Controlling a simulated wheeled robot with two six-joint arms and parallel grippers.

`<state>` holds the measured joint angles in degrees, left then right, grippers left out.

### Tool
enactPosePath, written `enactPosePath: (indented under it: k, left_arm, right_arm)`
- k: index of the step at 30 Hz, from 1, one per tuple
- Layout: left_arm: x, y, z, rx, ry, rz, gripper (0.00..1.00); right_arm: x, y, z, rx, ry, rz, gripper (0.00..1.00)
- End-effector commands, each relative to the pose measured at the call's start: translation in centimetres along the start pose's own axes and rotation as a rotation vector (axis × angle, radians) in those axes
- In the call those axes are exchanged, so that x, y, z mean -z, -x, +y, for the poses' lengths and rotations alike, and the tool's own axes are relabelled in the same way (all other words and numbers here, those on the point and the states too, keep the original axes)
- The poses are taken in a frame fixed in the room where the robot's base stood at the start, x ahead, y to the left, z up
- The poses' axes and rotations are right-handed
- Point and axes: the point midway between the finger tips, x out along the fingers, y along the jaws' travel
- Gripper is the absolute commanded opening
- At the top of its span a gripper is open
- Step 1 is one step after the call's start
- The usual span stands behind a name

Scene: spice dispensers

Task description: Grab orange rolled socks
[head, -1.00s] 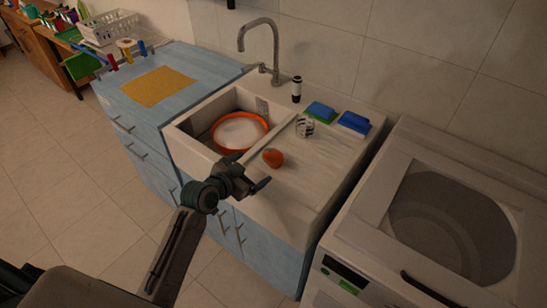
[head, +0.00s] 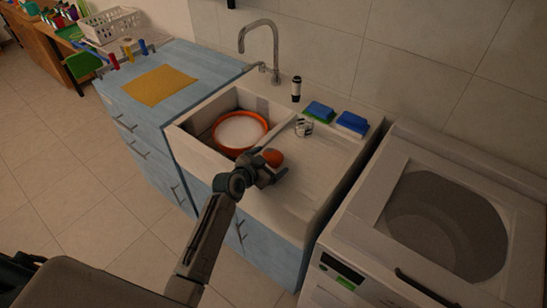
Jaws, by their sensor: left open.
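The orange rolled socks (head: 273,156) lie as a small rounded bundle on the sink's white drainboard, just right of the basin. My left gripper (head: 272,170) is open at the front side of the socks, very close to them. It hides their lower front part. I cannot tell whether the fingers touch the socks or stand around them. My right gripper is not in view.
An orange-rimmed bowl (head: 240,146) sits in the basin. A glass (head: 303,127), a dark-and-white bottle (head: 296,89) and blue sponges (head: 352,123) stand behind the socks. A washing machine (head: 440,230) is at right. The drainboard's right front is clear.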

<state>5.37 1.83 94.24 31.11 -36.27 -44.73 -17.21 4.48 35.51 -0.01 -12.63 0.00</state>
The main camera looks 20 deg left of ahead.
Motion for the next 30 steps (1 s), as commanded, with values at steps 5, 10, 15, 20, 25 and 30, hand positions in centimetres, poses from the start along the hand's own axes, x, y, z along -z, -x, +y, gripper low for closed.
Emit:
enactPosePath:
  k: [5, 10, 15, 20, 25, 30]
  left_arm:
    - [0.0, 0.0, 0.0, 0.0, 0.0, 0.0, 0.66]
    - [0.0, 0.0, 0.0, 0.0, 0.0, 0.0, 0.43]
    - [0.0, 0.0, 0.0, 0.0, 0.0, 0.0, 0.43]
    - [0.4, 0.1, -0.1, 0.001, -0.001, 0.002, 0.43]
    - [1.6, 0.7, -0.4, 0.001, -0.003, 0.004, 0.43]
    - [2.5, 2.5, -0.7, 0.0, -0.003, 0.0, 0.43]
  right_arm:
    - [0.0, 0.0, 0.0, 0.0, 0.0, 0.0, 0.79]
    - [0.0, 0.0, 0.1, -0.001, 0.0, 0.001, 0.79]
    - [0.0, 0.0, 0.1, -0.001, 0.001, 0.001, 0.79]
    - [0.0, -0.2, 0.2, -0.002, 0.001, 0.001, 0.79]
    - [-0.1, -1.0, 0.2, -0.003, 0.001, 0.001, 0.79]
    - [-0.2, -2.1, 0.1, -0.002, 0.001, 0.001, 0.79]
